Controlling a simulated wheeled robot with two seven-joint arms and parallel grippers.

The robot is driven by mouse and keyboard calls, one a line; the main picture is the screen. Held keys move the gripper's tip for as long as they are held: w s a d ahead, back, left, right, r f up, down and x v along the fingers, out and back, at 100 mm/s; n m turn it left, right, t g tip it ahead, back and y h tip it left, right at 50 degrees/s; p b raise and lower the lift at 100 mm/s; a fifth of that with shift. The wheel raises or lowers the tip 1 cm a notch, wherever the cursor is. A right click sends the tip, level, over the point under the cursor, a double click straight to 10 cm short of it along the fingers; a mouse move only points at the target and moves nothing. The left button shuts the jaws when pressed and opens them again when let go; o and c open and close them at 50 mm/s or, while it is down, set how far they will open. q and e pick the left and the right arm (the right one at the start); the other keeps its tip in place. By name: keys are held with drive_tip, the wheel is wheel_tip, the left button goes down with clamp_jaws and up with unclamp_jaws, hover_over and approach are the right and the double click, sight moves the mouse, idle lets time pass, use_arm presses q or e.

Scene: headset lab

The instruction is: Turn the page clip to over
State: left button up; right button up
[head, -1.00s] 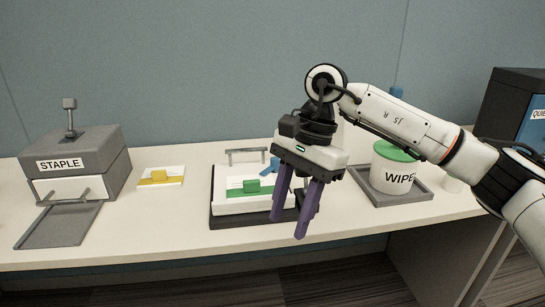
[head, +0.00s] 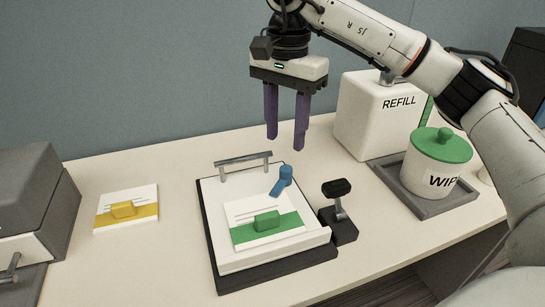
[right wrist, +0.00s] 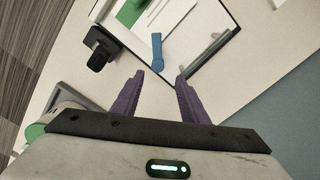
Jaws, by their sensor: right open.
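The page clip appears to be the small blue lever (head: 281,181) at the upper right of the white board (head: 212,205). Its round knob is at the back, and its arm points toward the front left, near a page with a green band (head: 291,226). The blue lever also shows in the right wrist view (right wrist: 157,52), ahead of the fingertips. My right gripper (head: 286,141) is open and empty, its purple fingers pointing down above the back of the board. It also shows in the right wrist view (right wrist: 160,76), apart from the lever. My left gripper is not in view.
A metal bar (head: 243,160) stands at the board's back edge. A black-topped lever (head: 338,210) stands at its right. A yellow-banded card (head: 126,224) lies left. The REFILL box (head: 365,125) and green-lidded WIPE tub (head: 425,170) stand right; a grey box (head: 30,190) is far left.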

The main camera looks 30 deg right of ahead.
sight(286, 168)
drive_tip(key=f, duration=0.3)
drive_tip(key=shift+s, duration=0.35)
wheel_tip(286, 168, down, 6)
drive_tip(key=shift+r+b, duration=0.25)
drive_tip(key=shift+b, duration=0.15)
drive_tip(key=shift+f, duration=0.45)
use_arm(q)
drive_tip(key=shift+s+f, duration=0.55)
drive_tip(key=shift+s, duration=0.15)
use_arm(e)
drive_tip(key=shift+w, duration=0.1)
